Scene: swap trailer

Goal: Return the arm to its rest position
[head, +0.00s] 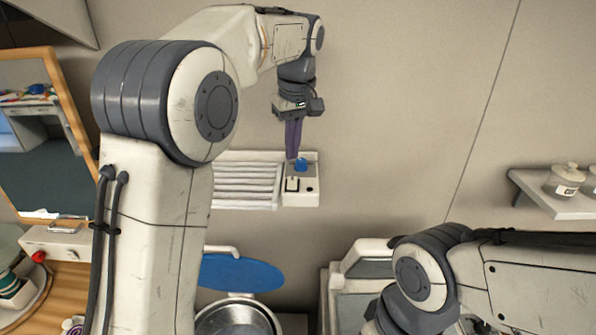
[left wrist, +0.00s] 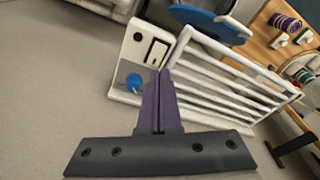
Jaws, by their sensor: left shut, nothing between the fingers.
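My left arm rises on the left of the head view and reaches forward to the wall. My left gripper (head: 292,156) points down with its two purple fingers together and nothing between them. It is in front of a white wall panel (head: 308,198) with a blue knob (head: 301,165) and a small switch (head: 292,184). In the left wrist view the shut fingers (left wrist: 160,76) lie close to the panel's edge, with the blue knob (left wrist: 134,83) beside them; I cannot tell whether they touch it. My right arm shows at the lower right, its gripper out of view.
A white slatted vent (head: 245,182) is left of the panel. Below are a blue oval lid (head: 240,272) and a round metal basin (head: 238,318). A wooden-framed mirror (head: 68,120) stands left. A shelf (head: 545,196) with jars is at right. The wall between is bare.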

